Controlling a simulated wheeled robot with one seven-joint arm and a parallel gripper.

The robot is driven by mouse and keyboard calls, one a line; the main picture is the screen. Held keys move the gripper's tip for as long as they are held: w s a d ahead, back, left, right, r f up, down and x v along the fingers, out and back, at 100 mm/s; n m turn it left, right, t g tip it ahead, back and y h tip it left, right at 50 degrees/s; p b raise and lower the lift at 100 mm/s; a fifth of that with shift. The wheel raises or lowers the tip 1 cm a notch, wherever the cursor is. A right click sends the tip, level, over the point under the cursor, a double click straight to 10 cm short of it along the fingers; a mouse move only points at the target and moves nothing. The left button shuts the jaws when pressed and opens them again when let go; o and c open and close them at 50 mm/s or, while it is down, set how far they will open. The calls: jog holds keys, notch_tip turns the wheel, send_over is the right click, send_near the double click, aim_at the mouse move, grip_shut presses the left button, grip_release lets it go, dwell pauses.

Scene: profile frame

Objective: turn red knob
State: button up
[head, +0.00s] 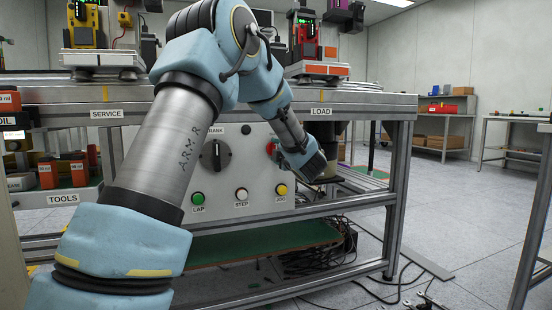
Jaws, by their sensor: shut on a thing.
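The red knob (270,148) shows as a small red patch on the light grey control panel (238,170), below the bench top. My arm's end covers most of it, so its angle is hidden. My gripper (283,152) is at the knob, at the right part of the panel. It is shut on the red knob; its fingertips are largely hidden behind my wrist.
Left of the knob is a black rotary switch (215,155). Below sit a green button (198,198), a white button (242,194) and a yellow button (281,190). A grey bench leg (398,200) stands to the right. Open floor lies beyond it; cables hang below.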

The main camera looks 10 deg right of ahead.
jog(key=shift+n, duration=0.3)
dwell(0.4)
jog(key=o, duration=1.4)
jog(key=s, duration=0.3)
jog(key=s+d+p, duration=0.1)
jog(key=s, duration=0.3)
jog(key=s+p, duration=0.1)
jog(key=s, duration=0.2)
jog(key=shift+s+d, duration=0.2)
jog(key=shift+s, duration=0.2)
